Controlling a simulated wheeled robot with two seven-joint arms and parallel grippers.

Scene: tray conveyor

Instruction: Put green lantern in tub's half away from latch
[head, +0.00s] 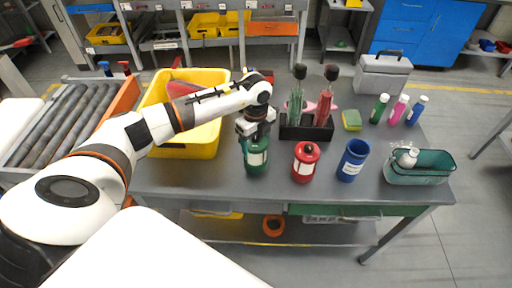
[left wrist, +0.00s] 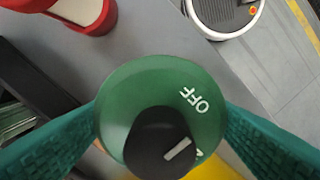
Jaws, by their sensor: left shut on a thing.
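The green lantern (head: 257,160) is at the left part of the grey table, with a pale label on its side. My left gripper (head: 257,139) is shut on its top from above; whether its base touches the table I cannot tell. In the left wrist view the lantern's green top (left wrist: 160,95), with a black knob and "OFF" lettering, sits between the two green fingers. I cannot make out a latch. My right gripper is out of view.
A red lantern (head: 305,163) and a blue cup (head: 352,160) stand between the green lantern and the tub. Behind are a black holder (head: 307,133) with tools, a sponge (head: 351,120), several small bottles and a grey case (head: 383,76). A yellow bin (head: 180,150) is at left.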

